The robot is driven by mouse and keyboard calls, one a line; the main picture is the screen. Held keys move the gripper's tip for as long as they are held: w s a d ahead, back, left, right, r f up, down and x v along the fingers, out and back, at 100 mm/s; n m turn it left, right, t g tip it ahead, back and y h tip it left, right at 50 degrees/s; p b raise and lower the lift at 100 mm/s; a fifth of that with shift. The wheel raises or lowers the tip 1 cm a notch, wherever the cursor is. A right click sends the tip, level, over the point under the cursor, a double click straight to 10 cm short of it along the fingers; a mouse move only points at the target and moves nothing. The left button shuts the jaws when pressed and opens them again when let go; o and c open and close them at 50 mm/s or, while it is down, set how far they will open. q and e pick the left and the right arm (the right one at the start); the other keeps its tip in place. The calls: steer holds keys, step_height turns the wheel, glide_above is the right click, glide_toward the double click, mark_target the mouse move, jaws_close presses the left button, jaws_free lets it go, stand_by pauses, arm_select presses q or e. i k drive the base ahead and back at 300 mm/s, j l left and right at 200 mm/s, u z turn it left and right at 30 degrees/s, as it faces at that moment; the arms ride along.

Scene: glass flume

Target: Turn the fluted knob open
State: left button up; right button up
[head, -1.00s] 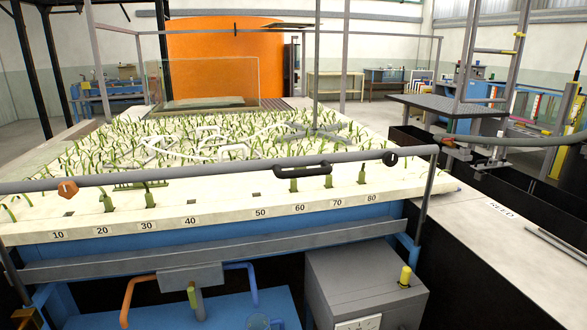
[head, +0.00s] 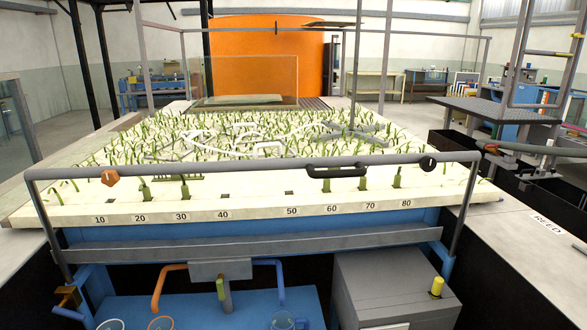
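Two knobs sit on the grey rail (head: 240,165) across the front of the flume bed. One is an orange, angular knob (head: 109,177) near the left end. The other is a round black knob (head: 428,164) with a white mark, near the right end. At this size I cannot tell which one is fluted. Neither of my grippers is in view, and nothing touches either knob.
A black handle (head: 336,171) is on the rail between the knobs. Below are a grey cabinet (head: 385,285) with a yellow-topped post (head: 437,287), an orange pipe (head: 167,285), a blue pipe (head: 274,272) and cups on a blue shelf. Green stems cover the bed.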

mark_target(109, 178)
steer(key=j+u, duration=0.1)
steer(key=u, duration=0.55)
steer(key=k+j, duration=0.05)
